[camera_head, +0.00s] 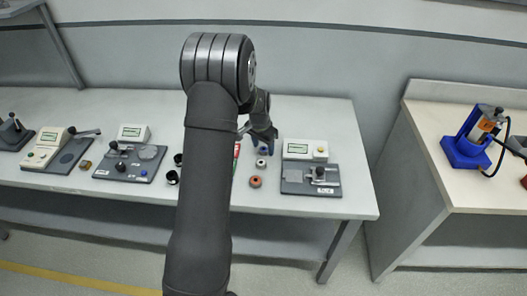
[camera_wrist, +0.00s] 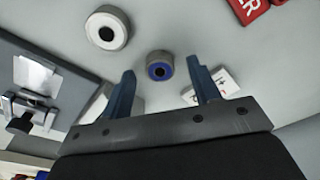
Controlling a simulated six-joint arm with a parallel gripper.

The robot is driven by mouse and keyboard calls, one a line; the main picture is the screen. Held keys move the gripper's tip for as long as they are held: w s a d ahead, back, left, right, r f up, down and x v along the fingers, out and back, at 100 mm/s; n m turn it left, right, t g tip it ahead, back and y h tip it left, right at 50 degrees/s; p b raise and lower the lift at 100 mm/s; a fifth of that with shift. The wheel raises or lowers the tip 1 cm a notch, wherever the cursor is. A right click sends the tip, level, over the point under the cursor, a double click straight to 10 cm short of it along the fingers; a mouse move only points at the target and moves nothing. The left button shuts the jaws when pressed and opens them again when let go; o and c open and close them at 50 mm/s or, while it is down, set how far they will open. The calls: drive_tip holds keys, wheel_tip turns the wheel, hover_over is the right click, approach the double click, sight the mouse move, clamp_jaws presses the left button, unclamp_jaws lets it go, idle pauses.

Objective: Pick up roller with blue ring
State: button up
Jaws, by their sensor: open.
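The roller with the blue ring (camera_wrist: 160,66) stands on the light table top in the wrist view. It is a dark grey cylinder with a blue ring around a dark centre hole. My gripper (camera_wrist: 160,72) is open, and its two blue-grey fingers appear on either side of the roller, with clear gaps and no visible contact. The height of the fingertips above the table is hard to tell. In the head view my gripper (camera_head: 268,138) is over the back part of the table, and the roller is small and hard to make out there.
A roller with a white ring (camera_wrist: 107,29) stands close by, up and left of the blue one. A reddish roller (camera_head: 256,182) is nearer the table's front. A device on a grey plate (camera_head: 311,178) lies to the right. A red lettered block (camera_wrist: 250,8) is at the wrist view's top right.

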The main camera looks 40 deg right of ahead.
drive_tip(key=shift+f, duration=0.3)
drive_tip(key=c, duration=1.1)
drive_tip(key=shift+r, duration=0.15)
